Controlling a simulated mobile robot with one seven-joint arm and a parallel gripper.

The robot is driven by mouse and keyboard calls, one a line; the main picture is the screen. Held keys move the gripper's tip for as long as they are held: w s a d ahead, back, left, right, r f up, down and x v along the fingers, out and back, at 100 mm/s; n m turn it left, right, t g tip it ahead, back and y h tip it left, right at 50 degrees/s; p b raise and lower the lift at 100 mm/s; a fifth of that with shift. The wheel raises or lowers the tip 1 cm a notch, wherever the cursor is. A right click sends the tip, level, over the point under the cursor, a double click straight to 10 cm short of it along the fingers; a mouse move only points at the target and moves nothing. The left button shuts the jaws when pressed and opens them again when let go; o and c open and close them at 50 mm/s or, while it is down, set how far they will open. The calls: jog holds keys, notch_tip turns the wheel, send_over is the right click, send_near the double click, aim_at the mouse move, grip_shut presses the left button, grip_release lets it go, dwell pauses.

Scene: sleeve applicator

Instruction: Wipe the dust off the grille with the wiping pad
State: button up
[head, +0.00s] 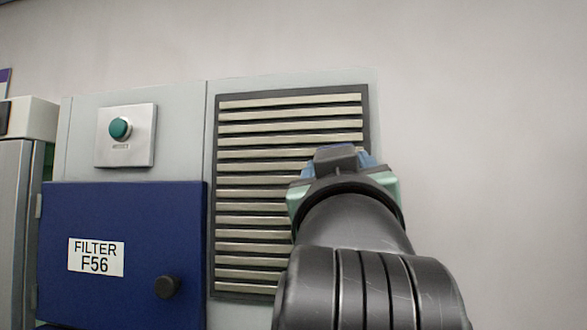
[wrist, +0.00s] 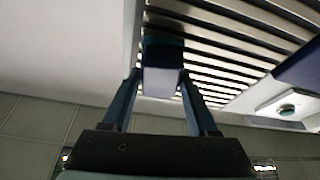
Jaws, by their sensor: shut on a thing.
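The grille (head: 262,190) is a dark-framed panel of pale horizontal slats on a light grey cabinet. Its slats also show in the wrist view (wrist: 225,35). The slats look beige, and I cannot tell dust from their own colour. My gripper (wrist: 162,82) is shut on the wiping pad (wrist: 163,76), a pale block with a dark blue far end, held between two blue fingers. The pad's far end is at the slats in the wrist view; I cannot tell whether it touches. In the head view my arm hides the pad and the grille's right and lower right part.
Left of the grille are a green reset button (head: 120,128) on a metal plate and a blue door (head: 140,225) labelled FILTER F56 with a black knob (head: 167,287). A grey cabinet (head: 18,220) stands at far left. The plain wall (head: 480,130) at right is clear.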

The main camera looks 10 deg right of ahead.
jog(key=shift+s+a, duration=0.25)
jog(key=shift+s, duration=0.6)
jog(key=shift+s+a, duration=0.3)
jog(key=shift+s, duration=0.5)
jog(key=shift+s+a, duration=0.25)
jog(key=shift+s, duration=0.6)
jog(key=shift+s+a, duration=0.25)
jog(key=shift+s, duration=0.5)
jog(key=shift+s+a, duration=0.25)
jog(key=shift+s, duration=0.45)
